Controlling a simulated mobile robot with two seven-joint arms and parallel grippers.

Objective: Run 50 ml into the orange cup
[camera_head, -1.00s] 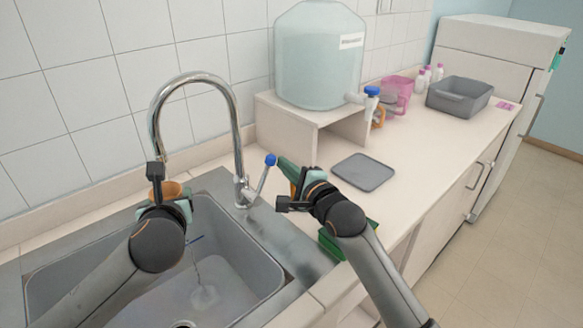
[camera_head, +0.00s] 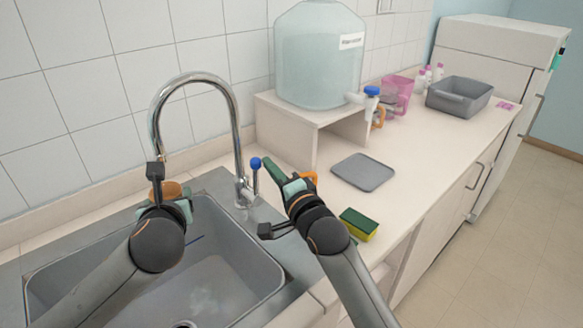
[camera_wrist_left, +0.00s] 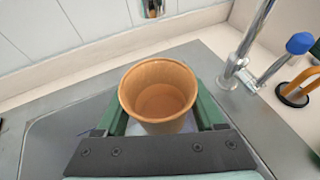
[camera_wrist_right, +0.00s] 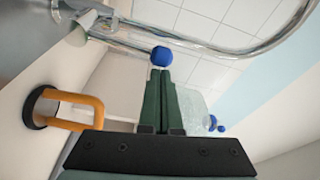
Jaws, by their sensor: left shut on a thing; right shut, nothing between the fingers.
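The orange cup (camera_head: 172,189) is held upright by my left gripper (camera_head: 168,207), below the mouth of the curved chrome tap (camera_head: 237,130). In the left wrist view the cup (camera_wrist_left: 158,92) sits between the green fingers; a darker round area shows low inside, and I cannot tell whether it is water or the bottom. My right gripper (camera_head: 270,168) is shut and empty, its tips at the tap's blue lever knob (camera_head: 255,163). In the right wrist view the knob (camera_wrist_right: 162,56) is just beyond the fingertips; contact is unclear. The lever stands nearly upright. No stream is visible now.
The grey sink (camera_head: 245,262) lies under the cup. A green and yellow sponge (camera_head: 358,224) and a grey mat (camera_head: 363,172) lie on the counter at right. An orange handle on a black base (camera_wrist_right: 90,102) stands close to my right gripper. A large water container (camera_head: 318,60) is behind.

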